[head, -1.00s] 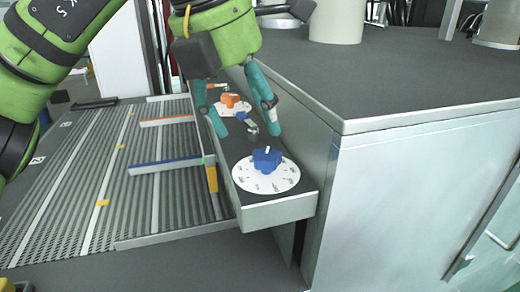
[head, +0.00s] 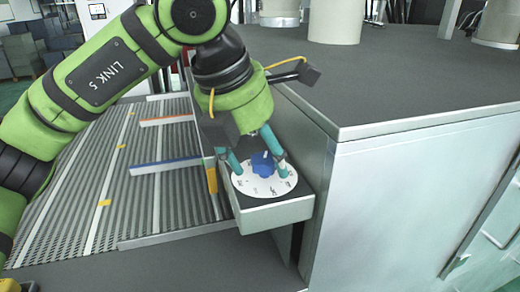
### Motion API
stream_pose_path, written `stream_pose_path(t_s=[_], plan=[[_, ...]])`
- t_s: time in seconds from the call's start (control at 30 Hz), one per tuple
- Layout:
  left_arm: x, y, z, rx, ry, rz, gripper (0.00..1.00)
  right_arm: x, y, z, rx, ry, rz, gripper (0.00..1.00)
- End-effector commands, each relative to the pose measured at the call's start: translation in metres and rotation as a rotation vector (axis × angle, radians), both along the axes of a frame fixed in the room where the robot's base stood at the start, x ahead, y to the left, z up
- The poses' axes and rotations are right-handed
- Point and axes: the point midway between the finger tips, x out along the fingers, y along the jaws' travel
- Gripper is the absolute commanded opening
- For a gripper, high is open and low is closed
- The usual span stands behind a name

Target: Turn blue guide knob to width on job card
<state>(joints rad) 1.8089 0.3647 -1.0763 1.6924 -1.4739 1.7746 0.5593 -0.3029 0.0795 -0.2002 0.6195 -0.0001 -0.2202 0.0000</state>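The blue guide knob (head: 263,165) sits on a white round dial (head: 250,187) with marks around its rim, on the near end of a narrow ledge. My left gripper (head: 260,172) reaches down over the dial with its teal fingers apart, one on each side of the knob. Whether the fingers touch the knob cannot be told. My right gripper is not in view. No job card can be made out. The orange knob seen earlier is hidden behind my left arm.
A ribbed conveyor bed (head: 90,205) lies at the left, with a blue guide bar (head: 165,165) and an orange guide bar (head: 167,120) across it. A large cabinet with a dark top (head: 400,90) stands close at the right and bears several pale cylinders.

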Motion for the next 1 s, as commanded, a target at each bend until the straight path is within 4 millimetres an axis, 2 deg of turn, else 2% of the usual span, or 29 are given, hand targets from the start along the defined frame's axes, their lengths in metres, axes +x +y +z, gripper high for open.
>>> stream_pose_path(t_s=[0.03, 0.1, 0.13, 0.27, 0.5, 0.77, 0.8, 0.83, 0.87, 1.0], plan=[[0.000, 0.000, 0.000, 0.000, 0.000, 0.000, 0.43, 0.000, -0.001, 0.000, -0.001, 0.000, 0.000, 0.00], [0.000, 0.000, 0.000, 0.000, 0.000, 0.000, 0.15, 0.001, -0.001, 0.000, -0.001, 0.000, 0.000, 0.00], [0.000, 0.000, 0.000, 0.001, 0.001, 0.000, 0.12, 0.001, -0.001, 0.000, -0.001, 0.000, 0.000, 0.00], [0.000, 0.000, -0.001, 0.002, 0.003, 0.000, 0.12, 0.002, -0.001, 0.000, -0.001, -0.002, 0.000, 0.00], [-0.001, -0.001, -0.004, 0.004, 0.003, 0.108, 0.12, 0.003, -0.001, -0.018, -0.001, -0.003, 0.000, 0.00], [-0.002, -0.001, -0.003, 0.007, 0.008, 0.118, 0.12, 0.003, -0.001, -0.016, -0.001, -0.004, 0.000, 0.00], [-0.002, -0.001, -0.003, 0.007, 0.008, 0.118, 0.48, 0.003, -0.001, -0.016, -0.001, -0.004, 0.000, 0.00], [-0.002, -0.001, -0.003, 0.007, 0.008, 0.118, 0.60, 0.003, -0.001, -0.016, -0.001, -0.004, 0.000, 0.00], [-0.002, -0.001, -0.003, 0.007, 0.009, 0.117, 0.67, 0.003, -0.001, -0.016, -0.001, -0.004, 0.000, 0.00], [-0.002, -0.001, -0.002, 0.004, 0.006, 0.118, 0.67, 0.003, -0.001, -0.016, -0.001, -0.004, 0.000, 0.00]])
